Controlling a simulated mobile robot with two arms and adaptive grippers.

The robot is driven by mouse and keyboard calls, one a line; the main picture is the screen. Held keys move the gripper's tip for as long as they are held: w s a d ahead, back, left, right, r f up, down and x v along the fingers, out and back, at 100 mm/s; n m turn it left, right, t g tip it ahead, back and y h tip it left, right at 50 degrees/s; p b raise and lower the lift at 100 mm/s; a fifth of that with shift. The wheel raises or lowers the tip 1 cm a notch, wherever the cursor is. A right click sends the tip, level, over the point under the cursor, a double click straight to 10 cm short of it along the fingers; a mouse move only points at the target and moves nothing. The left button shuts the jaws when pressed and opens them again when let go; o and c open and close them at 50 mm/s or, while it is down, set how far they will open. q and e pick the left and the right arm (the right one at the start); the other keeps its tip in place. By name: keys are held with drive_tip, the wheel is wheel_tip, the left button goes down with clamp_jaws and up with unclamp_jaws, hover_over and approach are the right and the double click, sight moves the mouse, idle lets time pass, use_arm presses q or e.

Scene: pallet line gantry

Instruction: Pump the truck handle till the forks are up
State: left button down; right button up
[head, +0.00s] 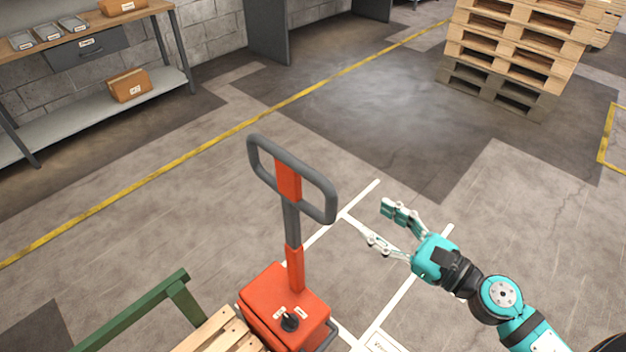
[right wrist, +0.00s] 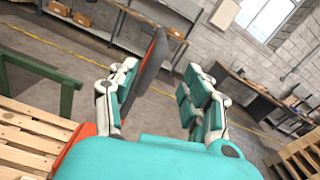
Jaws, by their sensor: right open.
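The orange pallet truck (head: 284,305) stands at the bottom centre of the head view. Its handle (head: 320,197), a grey loop with an orange middle bar, stands up on a grey and orange shaft (head: 292,235). My right gripper (head: 377,222) is open and empty to the right of the handle, apart from it. In the right wrist view the handle (right wrist: 151,62) shows edge-on as a dark bar beyond the left finger of my right gripper (right wrist: 160,88). The forks are hidden, so their height cannot be told. My left gripper is out of view.
A slatted wooden pallet (head: 222,335) and a green rail (head: 135,312) are at the lower left. A pallet stack (head: 515,55) stands at the upper right. A workbench (head: 85,45) lines the left wall. The floor around the handle is clear.

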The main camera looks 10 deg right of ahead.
drive_tip(key=p, duration=0.5)
approach(313, 176)
drive_tip(key=shift+w+f, duration=0.25)
drive_tip(key=shift+w, duration=0.55)
use_arm(q)
wheel_tip(313, 176, up, 8)
drive_tip(key=p, duration=0.2)
drive_tip(key=shift+d+p, duration=0.2)
drive_tip(key=shift+p, duration=0.15)
use_arm(e)
drive_tip(key=x, duration=0.9)
drive_tip(key=shift+w+a+f, duration=0.1)
drive_tip(key=shift+f, duration=0.25)
